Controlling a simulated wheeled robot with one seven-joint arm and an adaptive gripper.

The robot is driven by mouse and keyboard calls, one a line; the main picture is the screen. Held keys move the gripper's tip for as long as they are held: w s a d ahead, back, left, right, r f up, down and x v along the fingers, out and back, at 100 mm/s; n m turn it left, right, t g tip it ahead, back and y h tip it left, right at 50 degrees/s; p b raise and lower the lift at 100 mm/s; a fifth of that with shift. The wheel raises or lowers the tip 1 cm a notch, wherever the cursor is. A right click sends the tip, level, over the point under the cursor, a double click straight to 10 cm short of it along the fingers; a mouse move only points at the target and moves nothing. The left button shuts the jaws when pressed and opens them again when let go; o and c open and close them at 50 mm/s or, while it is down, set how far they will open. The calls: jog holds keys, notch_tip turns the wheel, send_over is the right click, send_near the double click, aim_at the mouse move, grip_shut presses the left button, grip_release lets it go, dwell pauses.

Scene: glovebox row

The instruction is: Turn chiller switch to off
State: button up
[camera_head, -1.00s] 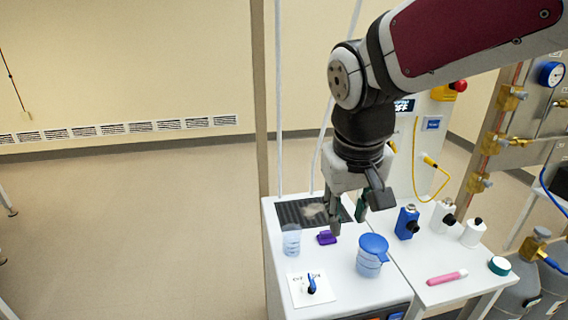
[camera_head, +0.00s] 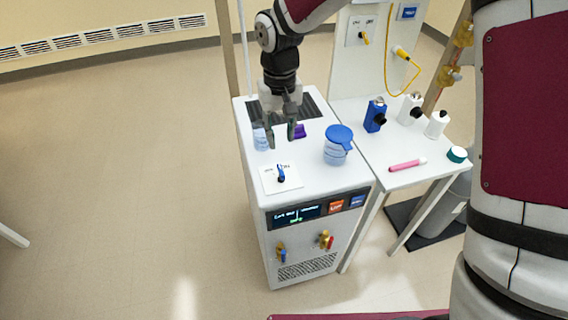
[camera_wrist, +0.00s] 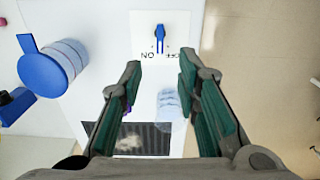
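The chiller (camera_head: 330,178) is a white box with a lit front display. On its top, near the front, a white plate (camera_head: 293,183) carries a blue switch lever (camera_head: 281,173). The plate also shows in the wrist view, where the lever (camera_wrist: 160,37) stands above the ON and OFF lettering, both upside down. OFF is to the right and ON to the left there. Which label the lever is set to, I cannot tell. My gripper (camera_head: 281,140) is open and empty above the chiller top, behind the switch. In the wrist view its fingertips (camera_wrist: 160,72) are apart, short of the lever.
A clear beaker (camera_head: 260,138), a purple object (camera_head: 299,131) and a blue-lidded jug (camera_head: 338,147) stand on the chiller near my gripper. A dark grille (camera_head: 312,106) lies behind. A side table (camera_head: 382,148) with bottles stands to the right. Floor at left is clear.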

aim_at(281, 169)
notch_tip(281, 169, down, 12)
jog(key=shift+p, duration=0.5)
jog(key=shift+c, duration=0.2)
grip_shut()
